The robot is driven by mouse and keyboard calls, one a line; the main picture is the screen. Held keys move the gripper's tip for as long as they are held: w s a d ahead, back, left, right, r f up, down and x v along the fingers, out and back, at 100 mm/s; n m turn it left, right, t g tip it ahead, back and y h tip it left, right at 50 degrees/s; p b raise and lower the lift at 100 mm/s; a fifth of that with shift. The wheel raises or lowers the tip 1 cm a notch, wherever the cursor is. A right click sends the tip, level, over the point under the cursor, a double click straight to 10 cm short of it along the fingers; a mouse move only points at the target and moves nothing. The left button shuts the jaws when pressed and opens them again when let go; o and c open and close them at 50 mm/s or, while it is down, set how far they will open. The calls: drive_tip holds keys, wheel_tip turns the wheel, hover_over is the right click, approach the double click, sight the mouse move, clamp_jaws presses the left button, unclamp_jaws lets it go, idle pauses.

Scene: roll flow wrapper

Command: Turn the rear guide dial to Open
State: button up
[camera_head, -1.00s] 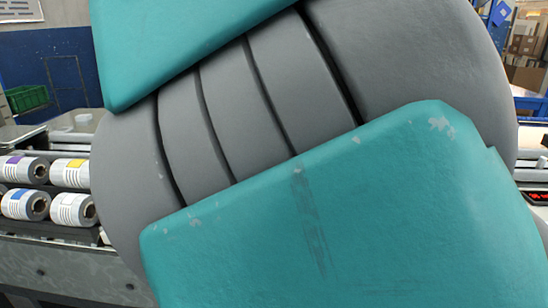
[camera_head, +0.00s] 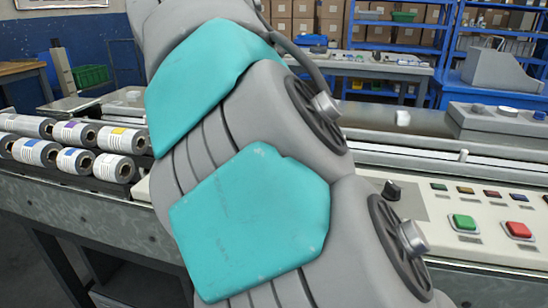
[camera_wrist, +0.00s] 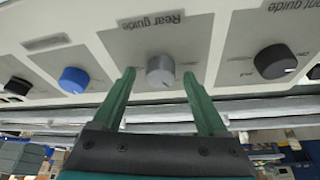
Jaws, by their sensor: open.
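The rear guide dial (camera_wrist: 160,72) is a grey round knob on a grey label plate printed "Rear guide", which appears upside down in the wrist view. My gripper (camera_wrist: 159,76) is open, its two green fingers pointing at the panel with one tip on each side of the dial. Gaps show between the fingers and the dial. I cannot tell how far the tips are from the panel, and the dial's small side markings are too blurred to read. In the head view my arm covers the middle of the scene and hides the dial and gripper.
A black dial (camera_wrist: 275,62) and a blue dial (camera_wrist: 73,80) flank the grey one. In the head view, the panel has a black knob (camera_head: 392,190), a green button (camera_head: 463,222) and a red button (camera_head: 518,230). Several film rolls (camera_head: 75,132) lie at left.

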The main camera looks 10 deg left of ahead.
clamp_jaws()
idle(0.7)
